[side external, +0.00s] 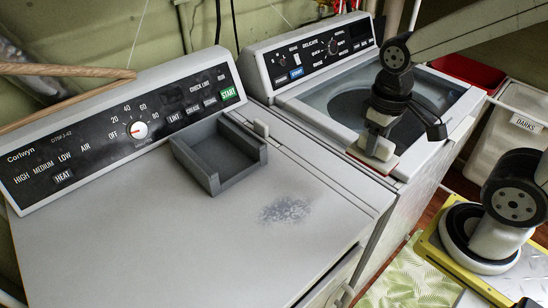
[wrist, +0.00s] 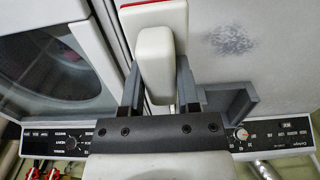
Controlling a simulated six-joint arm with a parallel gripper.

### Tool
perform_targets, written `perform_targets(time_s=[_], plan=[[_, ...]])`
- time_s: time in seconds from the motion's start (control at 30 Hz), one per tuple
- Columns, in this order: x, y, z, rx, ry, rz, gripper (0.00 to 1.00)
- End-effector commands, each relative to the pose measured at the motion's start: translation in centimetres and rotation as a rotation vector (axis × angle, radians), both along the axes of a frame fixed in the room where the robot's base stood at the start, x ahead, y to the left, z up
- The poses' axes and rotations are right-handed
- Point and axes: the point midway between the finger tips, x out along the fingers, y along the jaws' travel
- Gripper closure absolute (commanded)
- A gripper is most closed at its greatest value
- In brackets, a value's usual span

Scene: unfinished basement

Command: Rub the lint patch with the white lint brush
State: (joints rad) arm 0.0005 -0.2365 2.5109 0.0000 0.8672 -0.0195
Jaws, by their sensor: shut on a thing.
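The lint patch (side external: 286,210) is a speckled grey-blue smudge on the white dryer top, right of its middle. It also shows in the wrist view (wrist: 232,38), to the right of the brush. The white lint brush (side external: 378,149) has a white block handle and a wider base with a red edge. In the wrist view the brush (wrist: 155,50) sits between both fingers. My gripper (side external: 381,122) is shut on the handle, over the washer's front area and right of the patch. In the wrist view my gripper (wrist: 158,82) partly hides the handle. The brush is apart from the patch.
An open grey tray (side external: 203,175) stands at the back of the dryer top (side external: 130,235), below the control panel. The washer (side external: 292,88) with a glass lid adjoins on the right. A white bin labelled DARKS (side external: 520,140) stands farther right. The dryer top around the patch is clear.

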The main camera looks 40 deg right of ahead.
Motion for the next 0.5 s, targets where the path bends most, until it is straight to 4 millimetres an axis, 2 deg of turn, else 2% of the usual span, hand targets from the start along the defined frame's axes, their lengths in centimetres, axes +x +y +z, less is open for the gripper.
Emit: perform_targets(time_s=[0.27, 0.5], plan=[[2.5, 2.7, -0.3, 0.0, 0.003, 0.134, 1.0], [5.4, 7.5, -1.1, 0.0, 0.003, 0.325, 1.0]])
